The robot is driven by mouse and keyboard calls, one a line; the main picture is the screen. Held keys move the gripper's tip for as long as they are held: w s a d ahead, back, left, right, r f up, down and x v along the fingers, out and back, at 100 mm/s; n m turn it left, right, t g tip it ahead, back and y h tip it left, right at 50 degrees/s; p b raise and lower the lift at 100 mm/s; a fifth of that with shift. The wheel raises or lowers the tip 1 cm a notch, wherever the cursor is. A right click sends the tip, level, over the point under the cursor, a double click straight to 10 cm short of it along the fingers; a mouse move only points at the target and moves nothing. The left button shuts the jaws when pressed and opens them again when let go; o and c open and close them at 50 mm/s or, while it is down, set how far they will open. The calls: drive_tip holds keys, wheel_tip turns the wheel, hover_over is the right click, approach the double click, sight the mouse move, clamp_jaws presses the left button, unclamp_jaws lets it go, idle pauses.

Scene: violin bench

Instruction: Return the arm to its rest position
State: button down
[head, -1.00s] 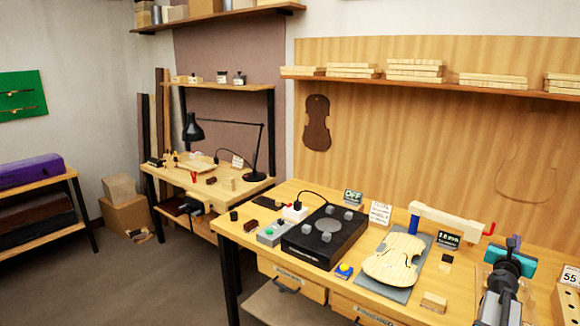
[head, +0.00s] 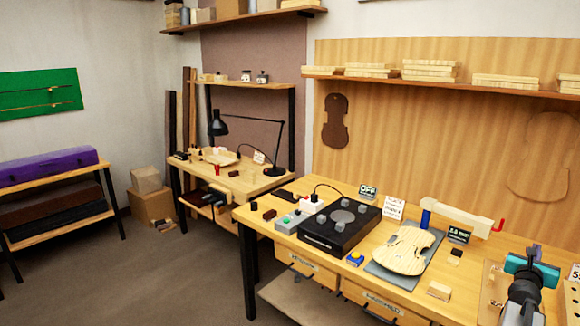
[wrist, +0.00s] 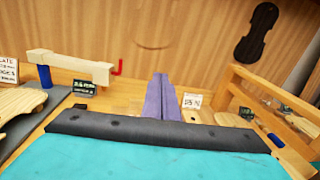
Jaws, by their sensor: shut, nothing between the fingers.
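My gripper (head: 537,250) is at the lower right of the head view, over the right part of the workbench (head: 290,262). The teal body fills the bottom of that view. The fingers appear apart from the things on the bench.
A pale violin plate (head: 403,252) lies on a grey mat, with a clamp-like wooden arm (head: 462,217) behind it. A black box (head: 335,228) stands left of it. A wooden rack (wrist: 275,93) is right of my fingers.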

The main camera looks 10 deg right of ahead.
drive_tip(key=w+a+f+n+t+y, duration=0.1)
drive_tip(key=w+a+f+n+y, duration=0.6)
drive_tip(key=a, duration=0.5)
drive_tip(key=w+a+f+n+t+y, duration=0.2)
drive_tip(key=w+a+f+n, duration=0.4)
drive_tip(key=w+a+n, duration=0.5)
drive_tip(key=s+a+f+n+g+y, duration=0.15)
drive_tip(key=a+f+n, duration=0.35)
drive_tip(key=a, duration=0.5)
drive_tip(key=a+f+n+g+y, duration=0.25)
drive_tip(key=a+f+n, duration=0.2)
drive_tip(key=a, duration=0.55)
drive_tip(key=s+a+f+n+g+y, duration=0.1)
drive_tip(key=a+f+n+g+y, duration=0.15)
drive_tip(key=a+f+n, duration=0.6)
drive_tip(key=s+a+f+n+g, duration=0.3)
drive_tip(key=s+a+f+n, duration=0.15)
drive_tip(key=s+a, duration=0.45)
drive_tip(key=s+a+f+n+g, duration=0.35)
drive_tip(key=s+a+n, duration=0.25)
drive_tip(key=s+a, duration=0.25)
drive_tip(key=s+f+g+b, duration=0.5)
drive_tip(key=s+f+b, duration=0.5)
drive_tip(key=s+f, duration=1.5)
wheel_tip(320, 180, down, 2)
drive_tip(key=shift+a+f+g+h, duration=0.15)
drive_tip(key=shift+a+g+h, duration=0.05)
drive_tip(key=shift+g+h, duration=0.25)
